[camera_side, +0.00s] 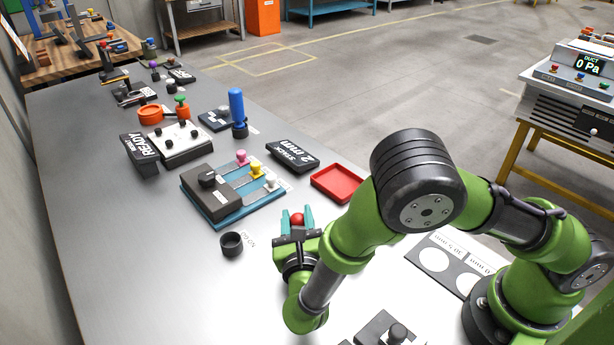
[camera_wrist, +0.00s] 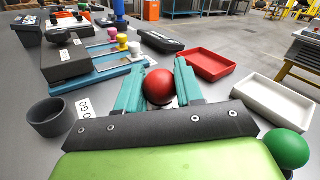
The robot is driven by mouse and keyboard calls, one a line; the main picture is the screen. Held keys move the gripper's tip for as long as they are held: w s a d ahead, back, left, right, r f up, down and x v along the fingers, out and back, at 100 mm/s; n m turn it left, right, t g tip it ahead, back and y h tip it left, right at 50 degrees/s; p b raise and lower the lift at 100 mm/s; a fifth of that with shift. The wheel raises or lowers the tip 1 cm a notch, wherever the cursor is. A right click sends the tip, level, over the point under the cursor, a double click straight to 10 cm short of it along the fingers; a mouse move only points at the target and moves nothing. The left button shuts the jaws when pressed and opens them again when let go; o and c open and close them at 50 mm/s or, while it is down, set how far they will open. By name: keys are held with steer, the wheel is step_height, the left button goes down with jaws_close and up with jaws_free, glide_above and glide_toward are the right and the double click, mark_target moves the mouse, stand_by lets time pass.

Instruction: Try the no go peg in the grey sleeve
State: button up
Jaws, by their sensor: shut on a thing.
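My gripper (camera_side: 297,222) is shut on a red ball-topped peg (camera_side: 297,219), likely the no go peg. In the wrist view the red ball (camera_wrist: 159,87) sits between the teal fingers (camera_wrist: 158,90); its lower part is hidden. A dark grey, open-topped round cup (camera_side: 231,244) stands left of my gripper beside a small label; it also shows in the wrist view (camera_wrist: 50,117). The cup looks empty. A dark block with an upright grey cylinder (camera_side: 397,333) lies at the front edge of the side view. I cannot tell which is the grey sleeve.
A teal fixture (camera_side: 229,213) with coloured knobs stands behind the cup. A red tray (camera_side: 337,183) lies behind my gripper. A white tray (camera_wrist: 272,104) and green ball (camera_wrist: 287,149) are at right. A plate with two white circles (camera_side: 434,259) lies by my arm.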

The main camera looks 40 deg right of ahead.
steer(key=shift+f, duration=0.8)
stand_by(1.9)
steer(key=shift+r, duration=3.95)
